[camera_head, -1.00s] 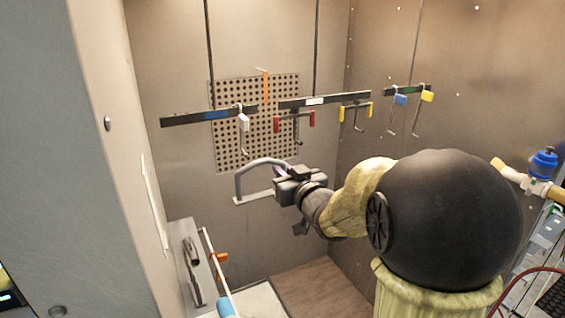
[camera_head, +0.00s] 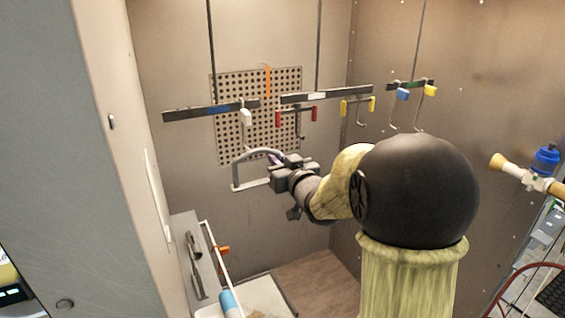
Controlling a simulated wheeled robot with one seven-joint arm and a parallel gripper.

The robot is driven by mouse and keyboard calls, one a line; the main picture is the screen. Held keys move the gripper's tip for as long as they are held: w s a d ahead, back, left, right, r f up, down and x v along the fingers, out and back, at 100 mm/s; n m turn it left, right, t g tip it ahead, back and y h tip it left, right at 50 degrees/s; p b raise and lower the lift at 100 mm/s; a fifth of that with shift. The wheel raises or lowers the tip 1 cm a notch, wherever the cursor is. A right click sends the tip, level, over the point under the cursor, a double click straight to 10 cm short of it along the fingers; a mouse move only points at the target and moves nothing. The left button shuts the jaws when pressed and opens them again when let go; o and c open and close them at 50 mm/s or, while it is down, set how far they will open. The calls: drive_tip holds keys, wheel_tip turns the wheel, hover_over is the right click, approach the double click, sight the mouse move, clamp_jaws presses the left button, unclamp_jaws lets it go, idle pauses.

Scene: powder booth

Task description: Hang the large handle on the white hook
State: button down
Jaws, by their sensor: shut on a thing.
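The large grey handle (camera_head: 236,170) is a bow-shaped loop with a flat lower bar, held out in front of the perforated panel. My gripper (camera_head: 277,170) is shut on its right side; the jaws partly hide that end. The white hook (camera_head: 246,117) hangs from the left dark rail, beside its blue label. Its white block shows, but its thin wire end is hard to make out behind the handle. The handle is below the white block, and I cannot tell the depth gap between them.
A red-ended hook (camera_head: 296,112) hangs just right on the middle rail (camera_head: 325,95). Yellow-ended (camera_head: 357,103), blue (camera_head: 402,95) and yellow (camera_head: 430,90) hooks hang farther right. An orange strip (camera_head: 267,80) is on the perforated panel (camera_head: 285,85). A shelf with another dark handle (camera_head: 195,250) stands lower left.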

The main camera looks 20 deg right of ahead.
drive_tip(key=w, duration=0.1)
drive_tip(key=w+p, duration=0.1)
drive_tip(key=w, duration=0.1)
drive_tip(key=shift+w+a, duration=0.3)
drive_tip(key=shift+a, duration=0.05)
drive_tip(key=shift+w, duration=0.25)
drive_tip(key=shift+w+a, duration=0.25)
drive_tip(key=shift+w, duration=0.8)
drive_tip(key=shift+w+a, duration=0.2)
drive_tip(key=shift+w, duration=0.8)
drive_tip(key=shift+f+b, duration=0.65)
drive_tip(key=shift+b, duration=0.05)
idle(0.5)
drive_tip(key=c, duration=1.4)
unclamp_jaws()
drive_tip(key=shift+o, duration=0.2)
